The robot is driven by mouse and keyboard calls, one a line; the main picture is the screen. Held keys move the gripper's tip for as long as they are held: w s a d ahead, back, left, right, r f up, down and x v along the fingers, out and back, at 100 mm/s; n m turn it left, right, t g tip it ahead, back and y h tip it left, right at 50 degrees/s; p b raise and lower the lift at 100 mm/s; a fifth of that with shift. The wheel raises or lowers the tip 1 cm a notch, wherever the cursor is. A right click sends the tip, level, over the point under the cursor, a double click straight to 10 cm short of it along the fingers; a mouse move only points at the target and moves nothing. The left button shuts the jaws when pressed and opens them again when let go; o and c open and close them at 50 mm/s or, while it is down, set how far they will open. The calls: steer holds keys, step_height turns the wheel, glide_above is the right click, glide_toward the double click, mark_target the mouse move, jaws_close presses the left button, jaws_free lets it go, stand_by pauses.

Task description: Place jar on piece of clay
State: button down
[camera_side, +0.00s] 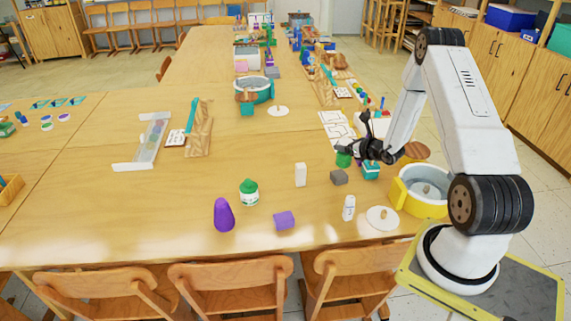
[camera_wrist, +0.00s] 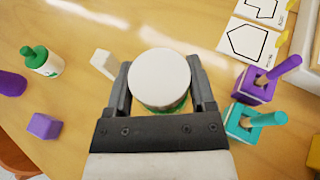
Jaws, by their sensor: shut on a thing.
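My gripper (camera_side: 350,152) is shut on a jar with a round white end and a green side. In the wrist view the jar (camera_wrist: 160,80) sits between the two fingers of my gripper (camera_wrist: 162,92). In the side view the green part of the jar (camera_side: 343,160) shows below the fingers, above the table. A white upright block (camera_side: 300,174) and a purple block (camera_side: 284,220) stand nearby. I cannot tell which block is the clay.
A white bottle (camera_side: 348,208) and round white disc (camera_side: 382,218) are near the front edge.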

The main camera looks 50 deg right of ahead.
mark_target(342, 154)
steer(key=shift+w+d+f, duration=0.3)
steer(key=shift+w+f, duration=0.15)
steer(key=shift+f, duration=0.1)
steer(key=shift+w+d+f, duration=0.15)
steer(key=shift+w+f, duration=0.1)
steer(key=shift+f, duration=1.6)
steer(key=shift+f, duration=0.15)
jaws_free()
steer(key=v, duration=0.7)
steer(key=shift+s, duration=0.3)
